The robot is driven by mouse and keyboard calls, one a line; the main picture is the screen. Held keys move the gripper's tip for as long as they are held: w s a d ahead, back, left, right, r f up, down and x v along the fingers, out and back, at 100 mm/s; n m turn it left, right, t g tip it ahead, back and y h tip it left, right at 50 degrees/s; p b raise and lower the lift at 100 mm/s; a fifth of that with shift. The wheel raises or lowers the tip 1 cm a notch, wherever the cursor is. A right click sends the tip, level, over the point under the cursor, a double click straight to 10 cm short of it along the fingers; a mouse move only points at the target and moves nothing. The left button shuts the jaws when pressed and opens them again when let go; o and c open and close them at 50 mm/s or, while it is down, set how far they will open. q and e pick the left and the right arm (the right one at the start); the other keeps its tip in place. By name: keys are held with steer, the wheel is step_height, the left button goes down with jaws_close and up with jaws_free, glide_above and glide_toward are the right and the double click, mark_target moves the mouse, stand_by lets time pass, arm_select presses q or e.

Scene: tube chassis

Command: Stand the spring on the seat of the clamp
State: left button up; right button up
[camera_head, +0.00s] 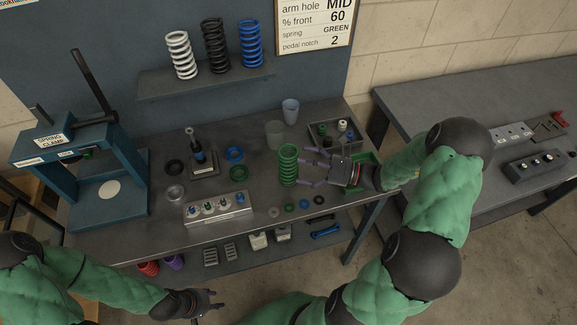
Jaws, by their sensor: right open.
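The blue spring clamp (135,165) stands at the left end of the bench, its lever raised. A pale round disc (108,190) marks the seat on its base plate, and nothing stands on it. A green spring (288,166) stands upright on the bench, right of the middle. My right gripper (308,167) is open, with its fingers pointing left at the spring. Its fingertips are close to the spring's right side; I cannot tell if they touch it. My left gripper (217,300) is low in front of the bench, its fingers apart and empty.
White, black and blue springs (215,46) stand on the wall shelf. A parts tray (332,134) is behind my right gripper.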

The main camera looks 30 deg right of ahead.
mark_target(295, 164)
steer(key=x, duration=0.2)
steer(key=b+x, duration=0.1)
steer(key=shift+a+f, duration=0.1)
steer(key=shift+a, duration=0.35)
steer(key=shift+w+a, duration=0.45)
steer(key=shift+w, duration=0.05)
steer(key=shift+c, duration=0.3)
steer(key=c, duration=1.6)
